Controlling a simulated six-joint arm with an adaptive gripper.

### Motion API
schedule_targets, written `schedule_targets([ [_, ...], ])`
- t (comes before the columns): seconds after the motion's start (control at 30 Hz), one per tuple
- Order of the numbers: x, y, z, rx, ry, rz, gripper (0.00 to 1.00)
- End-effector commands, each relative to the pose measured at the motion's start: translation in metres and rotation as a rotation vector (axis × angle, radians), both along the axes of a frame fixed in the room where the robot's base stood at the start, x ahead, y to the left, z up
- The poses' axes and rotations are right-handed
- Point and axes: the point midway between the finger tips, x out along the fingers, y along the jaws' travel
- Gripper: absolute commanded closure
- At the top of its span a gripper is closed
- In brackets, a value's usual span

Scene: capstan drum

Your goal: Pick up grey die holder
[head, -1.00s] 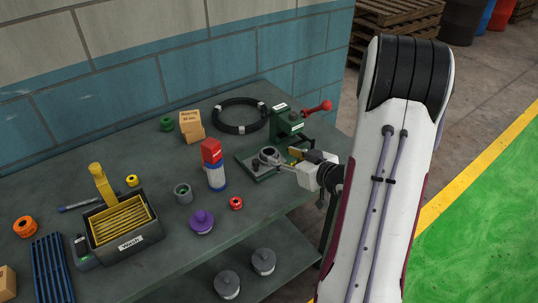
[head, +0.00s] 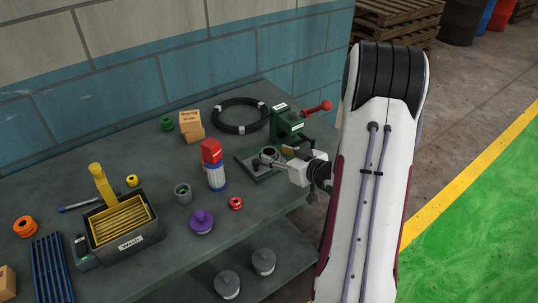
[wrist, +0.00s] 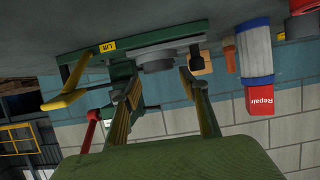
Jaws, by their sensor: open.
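A grey round holder (head: 269,152), which looks like the grey die holder, sits on the green base plate of a bench fixture at the back right of the table. In the wrist view the grey holder (wrist: 155,61) shows edge-on against the green plate, just beyond my fingertips. My gripper (head: 272,162) is at its front right side in the head view. In the wrist view my gripper (wrist: 160,78) is open, with one finger toward each side of the holder and nothing held. Whether a finger touches it I cannot tell.
The green fixture (head: 288,122) has a red-knobbed lever (head: 318,108); a yellow lever (wrist: 65,101) is close to my left finger in the wrist view.

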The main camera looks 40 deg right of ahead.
Motion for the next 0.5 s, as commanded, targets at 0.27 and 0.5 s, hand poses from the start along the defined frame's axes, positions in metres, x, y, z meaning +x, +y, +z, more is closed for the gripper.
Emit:
schedule_targets([
  [0.27,0.025,-0.001,-0.013,0.0,0.0,0.001,0.56],
  [0.5,0.031,-0.001,-0.015,0.0,0.0,-0.001,0.56],
])
